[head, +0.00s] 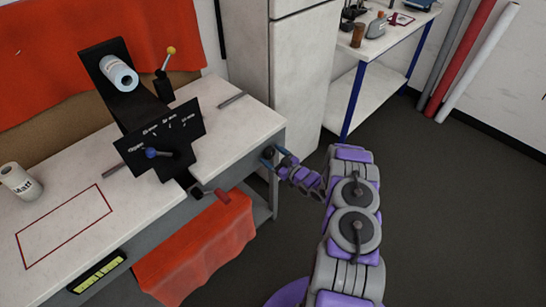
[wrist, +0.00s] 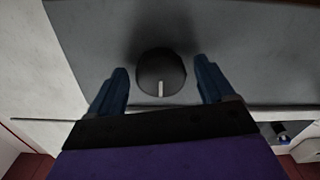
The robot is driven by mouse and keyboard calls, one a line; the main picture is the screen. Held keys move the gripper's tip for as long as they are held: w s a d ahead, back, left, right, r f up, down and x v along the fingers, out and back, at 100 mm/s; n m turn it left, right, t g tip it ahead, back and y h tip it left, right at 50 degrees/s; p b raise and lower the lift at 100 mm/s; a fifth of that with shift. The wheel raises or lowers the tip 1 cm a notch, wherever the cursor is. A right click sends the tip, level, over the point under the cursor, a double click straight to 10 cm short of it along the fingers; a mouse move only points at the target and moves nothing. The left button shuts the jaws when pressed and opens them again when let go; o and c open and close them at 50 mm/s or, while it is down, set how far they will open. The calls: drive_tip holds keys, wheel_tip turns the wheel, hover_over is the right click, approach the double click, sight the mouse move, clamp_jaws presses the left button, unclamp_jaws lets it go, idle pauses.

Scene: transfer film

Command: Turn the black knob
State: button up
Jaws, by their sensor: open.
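The black knob (wrist: 160,70) is round, with a white line on its lower half. It sits on a grey panel in the wrist view. My gripper (wrist: 162,84) is open, with one blue finger on each side of the knob and a visible gap on both sides. In the head view my gripper (head: 275,155) is at the right end of the workbench (head: 228,122), just below its top edge. The knob cannot be made out there.
A black stand (head: 118,85) on the bench holds a white roll (head: 118,73), a yellow-tipped lever and a labelled plate (head: 180,135). A red cloth (head: 200,252) hangs below the bench. A white cabinet (head: 300,75) stands close behind my gripper. Open floor lies to the right.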

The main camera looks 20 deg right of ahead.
drive_tip(key=c, duration=1.1)
drive_tip(key=shift+o, duration=0.2)
drive_tip(key=shift+m, duration=0.3)
drive_tip(key=m+p, duration=0.1)
drive_tip(key=m, duration=0.5)
drive_tip(key=shift+r+p, duration=0.1)
drive_tip(key=shift+p, duration=0.2)
drive_tip(key=m, duration=0.5)
drive_tip(key=shift+d+m, duration=0.1)
drive_tip(key=shift+m, duration=0.3)
drive_tip(key=shift+r, duration=0.1)
